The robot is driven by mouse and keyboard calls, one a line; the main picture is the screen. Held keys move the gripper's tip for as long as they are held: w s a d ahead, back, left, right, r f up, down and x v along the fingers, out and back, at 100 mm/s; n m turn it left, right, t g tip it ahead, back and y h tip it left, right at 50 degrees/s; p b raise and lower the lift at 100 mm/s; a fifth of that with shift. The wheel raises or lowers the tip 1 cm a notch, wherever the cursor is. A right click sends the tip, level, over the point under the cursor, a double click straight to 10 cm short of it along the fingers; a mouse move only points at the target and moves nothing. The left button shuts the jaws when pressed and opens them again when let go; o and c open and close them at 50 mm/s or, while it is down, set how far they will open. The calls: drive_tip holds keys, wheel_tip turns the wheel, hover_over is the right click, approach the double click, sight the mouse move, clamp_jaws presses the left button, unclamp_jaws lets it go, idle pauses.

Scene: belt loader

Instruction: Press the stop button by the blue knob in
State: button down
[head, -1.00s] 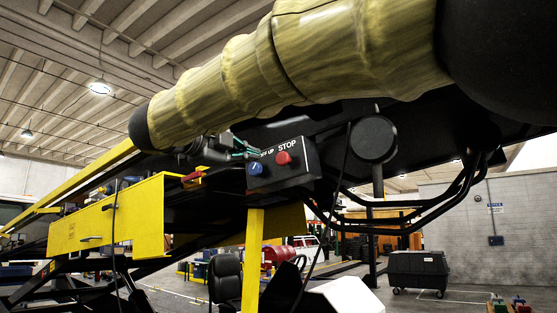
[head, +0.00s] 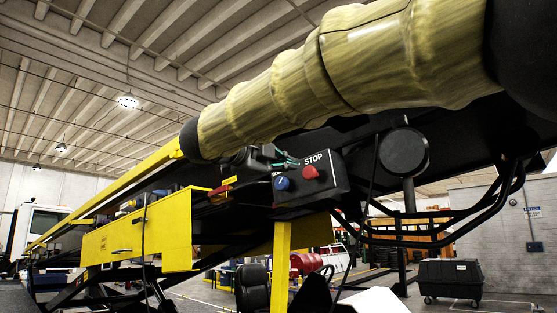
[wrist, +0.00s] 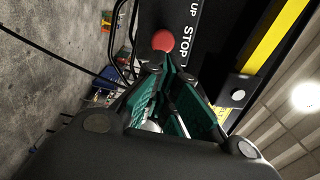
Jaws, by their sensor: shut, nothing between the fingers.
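The black control box (head: 325,187) carries a red stop button (head: 311,172) under the word STOP, and a blue knob (head: 282,184) to its left. My gripper (head: 297,163), with green fingers, is just above and left of the red button in the head view. In the wrist view the red button (wrist: 163,40) sits just beyond my shut fingertips (wrist: 158,66), and they are empty. I cannot tell whether the fingertips touch it. The blue knob is hidden in the wrist view.
A yellow panel (head: 140,232) of the loader lies left of the box, with a red handle (head: 220,190) near it. Black bent rails (head: 440,238) and a hanging cable lie to the right. A yellow post (head: 281,265) stands below the box.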

sight(312, 173)
drive_tip(key=p+x, duration=0.3)
drive_tip(key=x, duration=0.5)
drive_tip(key=shift+w+d+p, duration=0.1)
drive_tip(key=shift+w+p, duration=0.05)
drive_tip(key=shift+p, duration=0.15)
drive_tip(key=shift+w+d, duration=0.1)
drive_tip(key=shift+x, duration=0.95)
drive_tip(key=shift+s+a, duration=0.2)
drive_tip(key=shift+a, duration=0.05)
drive_tip(key=b+v, duration=0.5)
drive_tip(key=v, duration=0.8)
drive_tip(key=shift+s, duration=0.2)
drive_tip(key=shift+s+a, duration=0.15)
